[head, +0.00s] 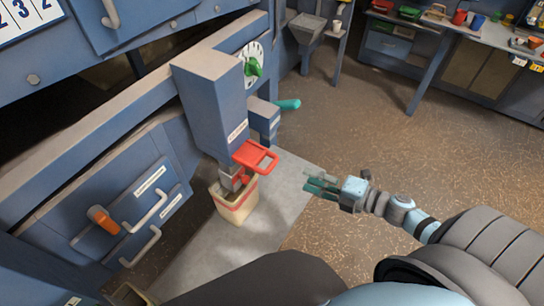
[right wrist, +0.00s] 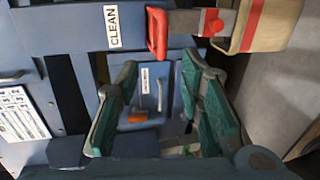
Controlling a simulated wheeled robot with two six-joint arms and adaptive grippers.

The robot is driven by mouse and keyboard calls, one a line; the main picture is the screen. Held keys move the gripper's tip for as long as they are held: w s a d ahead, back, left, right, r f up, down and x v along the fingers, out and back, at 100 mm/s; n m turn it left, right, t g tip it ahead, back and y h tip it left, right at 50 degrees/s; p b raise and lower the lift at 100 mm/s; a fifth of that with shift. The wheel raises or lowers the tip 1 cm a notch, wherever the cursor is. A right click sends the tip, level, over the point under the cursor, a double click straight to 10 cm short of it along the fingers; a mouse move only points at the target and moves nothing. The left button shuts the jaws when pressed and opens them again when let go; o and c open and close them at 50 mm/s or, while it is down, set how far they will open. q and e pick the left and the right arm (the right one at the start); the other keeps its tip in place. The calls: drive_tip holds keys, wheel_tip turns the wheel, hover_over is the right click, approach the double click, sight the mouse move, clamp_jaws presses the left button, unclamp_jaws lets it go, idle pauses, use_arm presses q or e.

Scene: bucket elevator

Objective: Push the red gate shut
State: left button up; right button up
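The red gate (head: 256,157) is a flat loop-shaped handle that sticks out from the lower end of the blue spout housing (head: 212,100). In the right wrist view the gate (right wrist: 157,34) shows beside the CLEAN label, above my fingers. My right gripper (head: 322,184) is to the right of the gate in the head view, apart from it. In the right wrist view its teal fingers (right wrist: 160,75) are spread, with nothing between them.
A cream bucket with a red band (head: 234,199) stands under the spout on a grey floor plate (head: 280,200). Drawer handles (head: 151,212) are at left. A workbench (head: 470,35) stands at the back; the brown floor between is clear.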

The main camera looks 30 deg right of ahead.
sight(274, 166)
drive_tip(key=x, duration=1.4)
drive_tip(key=shift+d+f, duration=0.15)
clamp_jaws()
